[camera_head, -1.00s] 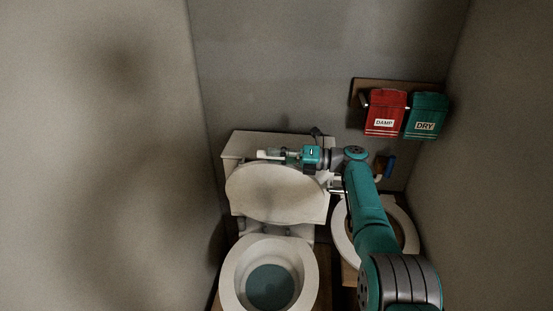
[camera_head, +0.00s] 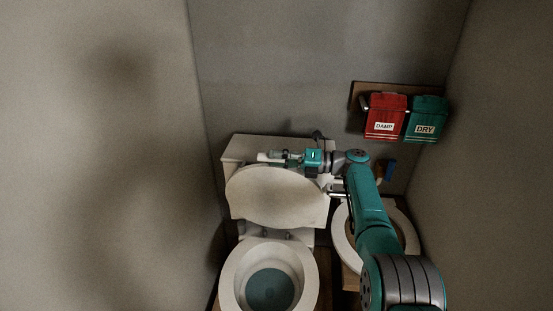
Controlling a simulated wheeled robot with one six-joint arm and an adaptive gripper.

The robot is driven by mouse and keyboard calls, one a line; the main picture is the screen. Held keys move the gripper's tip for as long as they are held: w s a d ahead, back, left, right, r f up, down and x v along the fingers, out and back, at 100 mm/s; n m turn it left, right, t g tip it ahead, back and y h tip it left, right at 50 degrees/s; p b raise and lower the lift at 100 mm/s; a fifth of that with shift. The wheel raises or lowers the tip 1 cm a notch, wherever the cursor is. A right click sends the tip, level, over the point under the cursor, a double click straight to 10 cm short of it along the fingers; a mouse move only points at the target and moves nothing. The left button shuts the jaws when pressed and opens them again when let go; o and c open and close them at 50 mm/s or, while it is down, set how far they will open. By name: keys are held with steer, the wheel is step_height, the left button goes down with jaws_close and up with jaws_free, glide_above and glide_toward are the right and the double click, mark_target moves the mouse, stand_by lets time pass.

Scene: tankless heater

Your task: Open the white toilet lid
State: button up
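The white toilet (camera_head: 236,276) stands at the lower middle, its bowl uncovered with bluish water inside. Its white lid (camera_head: 272,197) stands raised, leaning back against the white cistern (camera_head: 238,148). My gripper (camera_head: 264,157) is above the lid's top edge, in front of the cistern, pointing left. Its fingers are small and partly blended with the pale cistern, so I cannot tell whether they are open or touching the lid. My arm comes in from the lower right.
A second white ring-shaped seat (camera_head: 409,230) lies right of the toilet, partly behind my arm. Red (camera_head: 385,115) and green (camera_head: 425,118) cloths hang on a wooden wall rack (camera_head: 365,88). Walls close in on the left, back and right.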

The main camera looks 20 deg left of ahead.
steer(key=v, duration=1.1)
steer(key=shift+d, duration=0.3)
steer(key=shift+f, duration=0.1)
steer(key=shift+s, duration=0.1)
